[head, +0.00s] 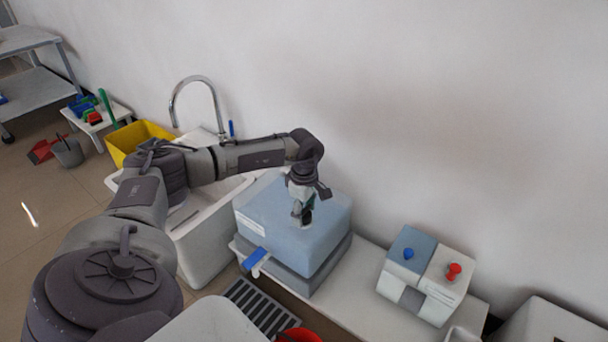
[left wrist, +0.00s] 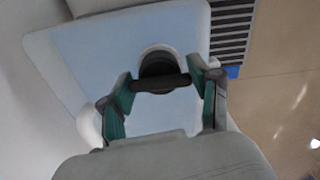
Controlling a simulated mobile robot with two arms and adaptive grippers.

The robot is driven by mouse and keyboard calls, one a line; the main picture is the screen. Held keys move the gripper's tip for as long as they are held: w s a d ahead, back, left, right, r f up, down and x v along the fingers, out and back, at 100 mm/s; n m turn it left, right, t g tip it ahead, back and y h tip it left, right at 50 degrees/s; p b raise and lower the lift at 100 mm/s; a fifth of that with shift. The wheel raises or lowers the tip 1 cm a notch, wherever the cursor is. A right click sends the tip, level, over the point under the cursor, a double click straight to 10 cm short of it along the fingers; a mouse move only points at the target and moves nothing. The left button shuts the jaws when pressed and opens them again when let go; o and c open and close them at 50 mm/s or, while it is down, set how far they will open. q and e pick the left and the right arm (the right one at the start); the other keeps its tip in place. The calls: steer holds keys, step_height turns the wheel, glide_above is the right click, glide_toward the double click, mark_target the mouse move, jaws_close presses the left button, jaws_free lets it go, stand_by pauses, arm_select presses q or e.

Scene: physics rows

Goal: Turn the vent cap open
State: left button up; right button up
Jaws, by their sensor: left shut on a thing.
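The vent cap (left wrist: 160,66) is a dark round knob with a bar across it, set in a pale ring on top of the light blue box (head: 275,222). In the left wrist view my left gripper (left wrist: 160,84) has its green-padded fingers at the two ends of the bar, shut on the cap. In the head view the left gripper (head: 302,215) points down onto the box top and mostly hides the cap. How far the cap is turned cannot be told. My right gripper is not in view.
A blue handle (head: 255,259) sticks out at the box front. A white unit with blue and red knobs (head: 454,271) stands to the right on the counter. A sink with a tap (head: 197,82) and a yellow bin (head: 137,136) are at the left. A wall runs behind.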

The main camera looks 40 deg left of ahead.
mark_target(304, 210)
arm_select(q)
steer(key=o, duration=0.8)
steer(key=shift+r, duration=0.15)
step_height(304, 210, up, 12)
